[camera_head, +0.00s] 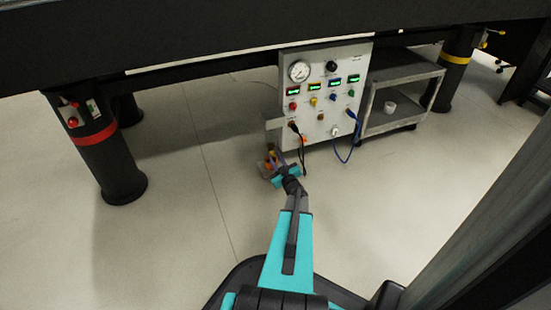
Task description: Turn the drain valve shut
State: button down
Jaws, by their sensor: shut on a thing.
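My gripper (273,167) is at the lower left corner of the instrument panel, at the end of my teal arm. It is shut on a small orange and brass-coloured part, the drain valve (270,153), just below a grey bracket on the panel's left side. The valve is small in the picture and partly hidden by my gripper, so the angle of its handle cannot be read.
The white panel (323,110) has a round gauge (299,71), lit displays, coloured knobs and hanging cables (352,145). A grey cart (404,75) stands right of it. A thick black table leg (105,150) stands left. The floor between is clear.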

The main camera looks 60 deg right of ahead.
jog(key=shift+s+d+n, duration=0.1)
jog(key=shift+s+n, duration=0.05)
jog(key=shift+n, duration=0.95)
jog(key=c, duration=1.6)
grip_release()
jog(key=shift+o, duration=0.2)
jog(key=p+v, duration=0.5)
jog(key=v, duration=0.8)
jog(key=shift+s+a, duration=0.25)
jog(key=shift+a, duration=0.1)
